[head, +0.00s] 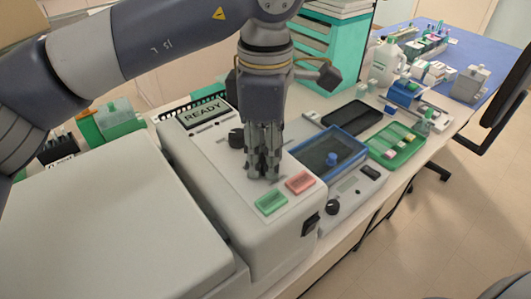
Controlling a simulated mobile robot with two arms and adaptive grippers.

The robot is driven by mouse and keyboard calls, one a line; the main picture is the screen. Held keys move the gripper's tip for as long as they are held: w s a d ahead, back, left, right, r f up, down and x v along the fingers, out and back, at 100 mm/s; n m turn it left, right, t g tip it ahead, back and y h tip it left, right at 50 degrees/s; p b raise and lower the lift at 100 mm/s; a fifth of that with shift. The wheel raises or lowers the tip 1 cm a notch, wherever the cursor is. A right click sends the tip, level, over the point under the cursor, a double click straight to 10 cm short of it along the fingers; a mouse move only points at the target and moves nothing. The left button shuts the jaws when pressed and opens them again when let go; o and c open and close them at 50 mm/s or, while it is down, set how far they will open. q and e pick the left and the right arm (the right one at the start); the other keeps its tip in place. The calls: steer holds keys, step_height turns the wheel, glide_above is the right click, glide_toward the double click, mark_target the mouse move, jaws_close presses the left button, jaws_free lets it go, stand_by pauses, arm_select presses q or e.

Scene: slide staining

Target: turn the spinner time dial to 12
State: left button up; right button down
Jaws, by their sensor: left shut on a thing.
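The spinner (209,177) is the pale box-shaped machine in the middle, with a display (204,113) reading READY. My left gripper (263,170) points straight down onto its sloped top panel. Its fingers are shut on a knob that they hide, seemingly the time dial, so its setting cannot be read. Another black dial (237,138) shows just left of the fingers. A green button (271,202) and a red button (300,183) lie in front of the gripper. My right gripper is out of view.
A large pale lid or box (110,220) fills the lower left. Right of the spinner are a blue-rimmed tray (328,158), a green tray (398,147) and a dark flat plate (352,117). Teal drawers (330,45) stand behind. The floor at the right is clear.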

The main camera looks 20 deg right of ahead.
mark_target(265, 158)
arm_select(q)
steer(key=shift+r+m, duration=0.1)
steer(key=shift+m, duration=0.3)
steer(key=o, duration=0.8)
step_height(265, 158, up, 12)
steer(key=shift+f, duration=0.1)
stand_by(0.6)
